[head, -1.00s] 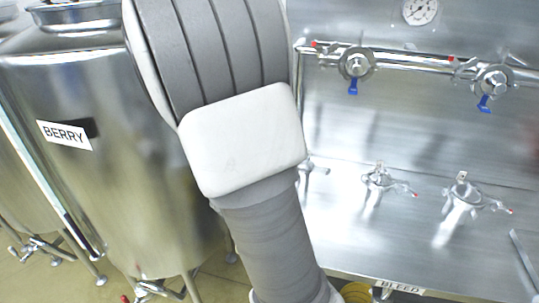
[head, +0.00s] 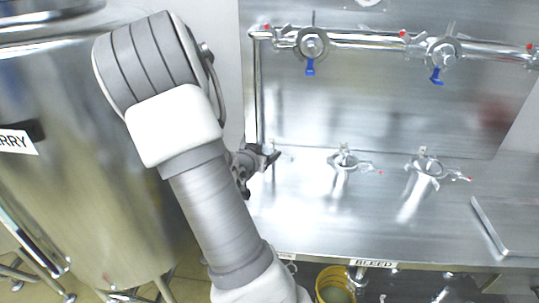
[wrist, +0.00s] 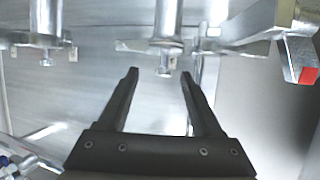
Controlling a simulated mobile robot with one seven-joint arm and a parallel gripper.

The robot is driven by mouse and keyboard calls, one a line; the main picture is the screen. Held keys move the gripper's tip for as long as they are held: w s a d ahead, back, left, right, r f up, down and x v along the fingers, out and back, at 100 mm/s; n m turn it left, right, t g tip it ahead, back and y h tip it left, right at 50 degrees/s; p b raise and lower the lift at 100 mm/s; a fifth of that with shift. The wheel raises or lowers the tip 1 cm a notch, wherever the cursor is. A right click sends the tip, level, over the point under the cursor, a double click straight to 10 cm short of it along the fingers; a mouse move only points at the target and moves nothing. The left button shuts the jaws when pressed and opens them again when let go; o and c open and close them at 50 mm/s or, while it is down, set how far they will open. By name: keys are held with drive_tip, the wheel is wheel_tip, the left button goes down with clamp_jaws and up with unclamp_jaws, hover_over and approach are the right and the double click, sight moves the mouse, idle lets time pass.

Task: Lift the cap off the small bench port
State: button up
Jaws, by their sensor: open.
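Capped, clamped ports stand on the steel bench (head: 310,215). In the head view a smaller port (head: 345,162) is in the middle and a larger port (head: 427,168) is to its right; each has a red-tipped clamp handle. The leftmost port's place is mostly hidden behind my gripper (head: 268,158), which is low over the bench, left of the middle port. In the wrist view my gripper (wrist: 160,75) is open with nothing held. A metal port fitting (wrist: 165,30) appears beyond and between its fingertips; I cannot tell which port it is, or any contact.
A pipe (head: 360,40) with blue-handled valves runs along the back panel. A yellow bucket (head: 336,285) is below the bench's front edge, near the BLEED label (head: 373,263). A steel bar (head: 489,226) lies at right. A large tank (head: 80,190) stands at left.

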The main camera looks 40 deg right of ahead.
sight(268, 149)
drive_tip(key=x, duration=0.5)
drive_tip(key=shift+w+a, duration=0.15)
drive_tip(key=shift+w, duration=0.1)
drive_tip(key=shift+r, duration=0.1)
clamp_jaws()
